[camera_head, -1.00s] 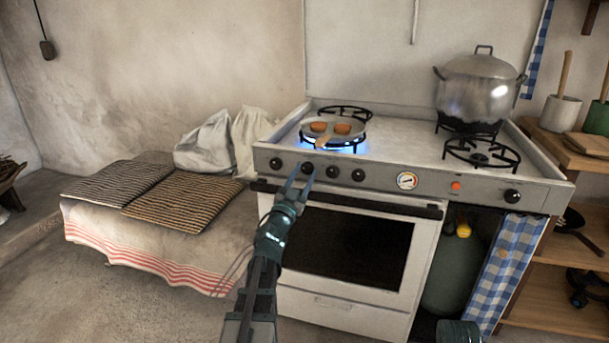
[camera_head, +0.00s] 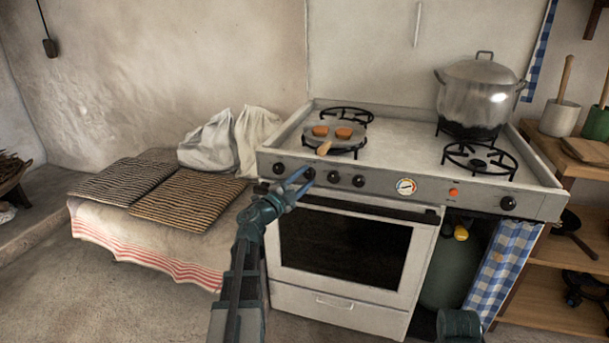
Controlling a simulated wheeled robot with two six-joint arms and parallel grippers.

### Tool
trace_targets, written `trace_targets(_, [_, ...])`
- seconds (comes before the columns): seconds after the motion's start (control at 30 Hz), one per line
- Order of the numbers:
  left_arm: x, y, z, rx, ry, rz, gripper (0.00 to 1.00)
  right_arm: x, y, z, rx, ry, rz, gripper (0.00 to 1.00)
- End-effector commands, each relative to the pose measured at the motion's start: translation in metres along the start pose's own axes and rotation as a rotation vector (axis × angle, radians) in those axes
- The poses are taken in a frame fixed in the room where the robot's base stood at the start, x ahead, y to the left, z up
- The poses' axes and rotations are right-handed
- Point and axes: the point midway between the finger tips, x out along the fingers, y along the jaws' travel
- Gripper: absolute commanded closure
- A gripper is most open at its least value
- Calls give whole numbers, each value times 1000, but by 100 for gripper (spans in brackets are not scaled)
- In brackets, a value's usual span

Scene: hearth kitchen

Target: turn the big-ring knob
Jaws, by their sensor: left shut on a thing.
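The white stove (camera_head: 285,296) has a row of dark knobs along the left of its front panel and one more at the far right. My left gripper (camera_head: 303,177) is shut on the second knob from the left (camera_head: 309,173), the one I take for the big-ring knob. Its fingers partly cover the knob, and any mark on it is too small to read. A pan (camera_head: 334,139) with two brown pieces sits on the front left burner, and no flame shows under it.
A large lidded pot (camera_head: 478,97) stands on the back right burner. The front right burner (camera_head: 480,160) is bare. The oven door handle (camera_head: 370,209) runs just below the knobs.

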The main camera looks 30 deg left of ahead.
Motion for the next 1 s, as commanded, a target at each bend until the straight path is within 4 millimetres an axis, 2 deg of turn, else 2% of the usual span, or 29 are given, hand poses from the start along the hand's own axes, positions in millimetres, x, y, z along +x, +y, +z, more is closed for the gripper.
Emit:
trace_targets(0.3, [0, -2, -1, 112, 1, 45, 100, -11, 2, 1, 2, -1, 2, 100])
trace_targets(0.9, [0, -1, 0, 141, 1, 57, 100, -12, 2, 1, 3, -1, 2, 100])
trace_targets(0.93, [0, 0, 0, 141, 1, 57, 46, -12, 2, 1, 3, -1, 2, 100])
trace_targets(1.0, [0, -1, 0, 141, 1, 57, 34, -12, 2, 1, 3, -1, 2, 100])
